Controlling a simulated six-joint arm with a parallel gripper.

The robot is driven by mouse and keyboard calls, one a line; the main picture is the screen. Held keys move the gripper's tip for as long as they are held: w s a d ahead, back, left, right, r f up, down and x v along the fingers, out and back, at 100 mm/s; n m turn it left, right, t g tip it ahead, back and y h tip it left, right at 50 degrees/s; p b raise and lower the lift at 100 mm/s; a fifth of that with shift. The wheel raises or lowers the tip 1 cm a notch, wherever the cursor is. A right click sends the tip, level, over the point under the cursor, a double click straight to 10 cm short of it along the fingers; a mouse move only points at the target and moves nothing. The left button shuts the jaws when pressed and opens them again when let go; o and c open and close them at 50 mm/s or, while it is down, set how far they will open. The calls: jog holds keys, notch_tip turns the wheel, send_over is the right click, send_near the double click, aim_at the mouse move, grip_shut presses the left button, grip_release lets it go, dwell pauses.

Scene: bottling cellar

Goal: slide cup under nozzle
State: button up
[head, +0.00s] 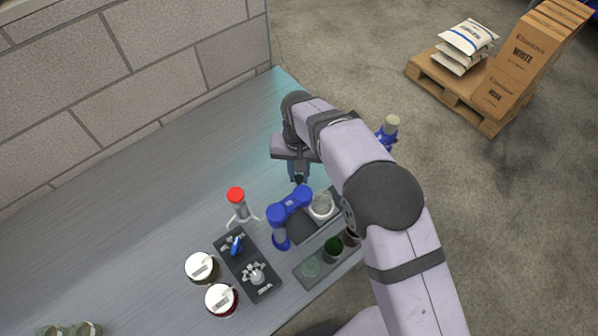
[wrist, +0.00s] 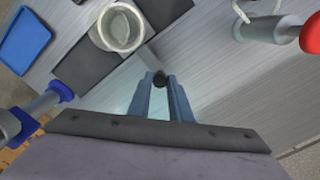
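The cup (head: 321,206) is a pale grey, round, open-topped vessel standing upright on a dark mat (head: 312,230) on the bench. It also shows from above in the wrist view (wrist: 121,27). The nozzle seems to belong to the bent blue fixture (head: 288,205) just left of the cup; its outlet cannot be made out. My gripper (head: 299,180) is behind the cup, apart from it.
A red-topped stand (head: 236,196) is left of the blue fixture. A dark tray (head: 265,290) with small fittings and two white-lidded jars (head: 201,267) stand at the front left. A green tray (head: 313,266) with small cups lies in front. The bench behind is clear.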

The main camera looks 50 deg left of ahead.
grip_shut()
jog(key=shift+s+b, duration=0.35)
jog(key=shift+s, duration=3.1)
jog(key=o, duration=0.7)
grip_release()
jog(key=shift+s, duration=0.15)
jog(key=shift+c, duration=0.2)
jog(key=shift+r, duration=0.2)
notch_tip(320, 180, up, 7)
jog(key=b, duration=0.2)
